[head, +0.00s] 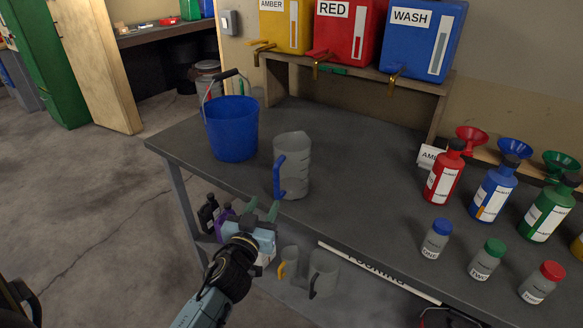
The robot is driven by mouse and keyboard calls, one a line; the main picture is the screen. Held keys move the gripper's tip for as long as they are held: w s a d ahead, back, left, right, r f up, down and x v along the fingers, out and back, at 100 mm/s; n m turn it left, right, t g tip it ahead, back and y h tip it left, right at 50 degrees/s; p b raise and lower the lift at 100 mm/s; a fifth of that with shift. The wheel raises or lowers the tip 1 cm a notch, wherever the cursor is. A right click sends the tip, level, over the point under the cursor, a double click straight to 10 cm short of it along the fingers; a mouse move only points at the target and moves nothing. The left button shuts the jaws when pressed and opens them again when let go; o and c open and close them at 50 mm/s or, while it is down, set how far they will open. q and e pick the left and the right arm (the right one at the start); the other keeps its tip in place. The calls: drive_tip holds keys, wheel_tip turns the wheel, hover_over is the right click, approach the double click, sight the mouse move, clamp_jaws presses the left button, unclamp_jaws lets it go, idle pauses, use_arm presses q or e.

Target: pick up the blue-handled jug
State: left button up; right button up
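The grey, translucent jug (297,160) with the blue handle (279,178) stands upright near the front edge of the dark worktable (350,135). Its handle faces the front left. My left gripper (263,208) is just in front of the table edge, below and a little left of the handle. Its two greenish fingertips are apart with nothing between them. It does not appear to touch the jug. My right gripper is not in view.
A blue bucket (232,135) stands left of the jug. Red, blue and green bottles (492,193) and small capped jars (437,240) stand to the right. Two more jugs, one with a yellow handle (281,270), sit below the table.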

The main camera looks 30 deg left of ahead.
sight(276, 187)
use_arm(q)
drive_tip(key=shift+d+x, duration=0.15)
drive_tip(key=shift+x, duration=2.05)
drive_tip(key=shift+d+x, duration=0.15)
drive_tip(key=shift+x, duration=2.05)
drive_tip(key=shift+w, duration=0.1)
clamp_jaws()
